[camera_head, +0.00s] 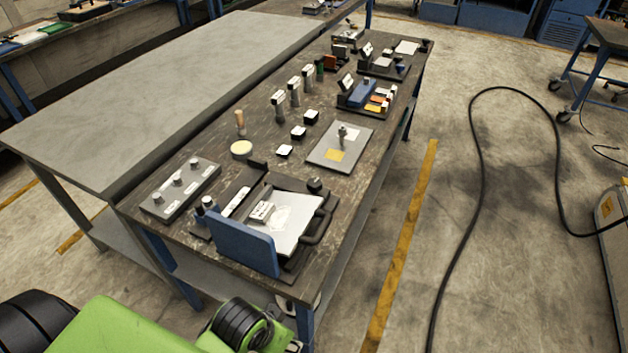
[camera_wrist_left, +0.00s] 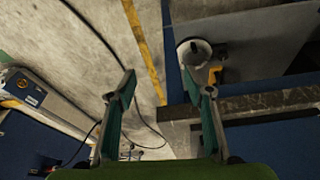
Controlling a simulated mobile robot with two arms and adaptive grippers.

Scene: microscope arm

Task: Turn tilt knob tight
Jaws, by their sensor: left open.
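I cannot tell for sure which part is the tilt knob. In the head view, a grey block with several round knobs (camera_head: 180,189) lies at the near left of the dark workbench. A grey plate (camera_head: 318,155) with a small upright metal post (camera_head: 342,132) and a yellow label lies near the bench's middle. My left gripper (camera_wrist_left: 163,97) shows in the left wrist view with its two green fingers wide apart and nothing between them. Its fingertips are not visible in the head view. My right gripper is not seen.
The dark workbench (camera_head: 215,150) carries a blue-fronted fixture (camera_head: 245,245), small white-topped blocks and several upright tools. A bare grey table (camera_head: 170,90) adjoins it. In the left wrist view, a bench edge (camera_wrist_left: 270,101) and a round pale part (camera_wrist_left: 195,50) are close to the right finger.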

